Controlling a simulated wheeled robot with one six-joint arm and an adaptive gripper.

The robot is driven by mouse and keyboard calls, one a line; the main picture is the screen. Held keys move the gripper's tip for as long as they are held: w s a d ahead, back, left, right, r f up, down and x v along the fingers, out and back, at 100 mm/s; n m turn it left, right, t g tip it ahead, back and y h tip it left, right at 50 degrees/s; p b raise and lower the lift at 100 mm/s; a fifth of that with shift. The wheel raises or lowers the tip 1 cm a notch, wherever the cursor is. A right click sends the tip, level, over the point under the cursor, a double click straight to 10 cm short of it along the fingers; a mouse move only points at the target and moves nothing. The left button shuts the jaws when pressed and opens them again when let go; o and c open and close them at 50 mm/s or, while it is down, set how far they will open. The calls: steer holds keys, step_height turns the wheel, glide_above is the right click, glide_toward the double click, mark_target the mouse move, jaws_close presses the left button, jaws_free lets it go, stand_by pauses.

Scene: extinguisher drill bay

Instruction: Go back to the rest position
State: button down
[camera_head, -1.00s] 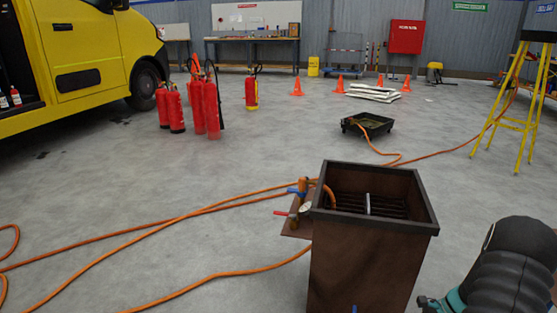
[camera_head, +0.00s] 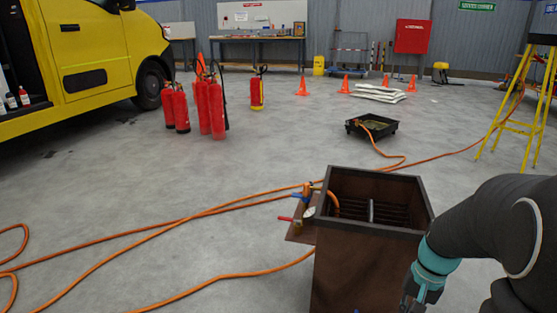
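My gripper (camera_head: 416,300) shows at the bottom right, dark and pointing down, in front of the lower right side of a brown metal burn box (camera_head: 372,204). The lower end of the gripper is cut off by the frame edge, so its fingers cannot be made out. My black arm with a teal wrist band comes in from the right edge. The box is open at the top, with dark bars inside. A valve with blue and red handles (camera_head: 300,198) sits on a bracket at its left side.
Orange hoses (camera_head: 160,234) run over the floor on the left. A black tray (camera_head: 372,127) lies behind the box. Red extinguishers (camera_head: 212,108) stand near the yellow truck (camera_head: 85,50). A yellow ladder (camera_head: 541,100) stands at the right. Open grey floor lies between them.

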steer(key=s+a+r+n+t+p, duration=0.1)
steer(key=s+a+r+n+t, duration=0.1)
steer(key=r, duration=0.4)
steer(key=s+a+r+n+t+h+p, duration=0.1)
steer(key=s+a+r+n+t+p, duration=0.1)
steer(key=s+a+r, duration=0.2)
steer(key=s+a+r+n+t+p, duration=0.1)
steer(key=s+a+r, duration=0.3)
steer(key=r, duration=0.5)
steer(key=shift+a+r+n+t+h, duration=0.15)
steer(key=shift+a+n+t+h, duration=0.3)
steer(key=shift+a+n, duration=0.55)
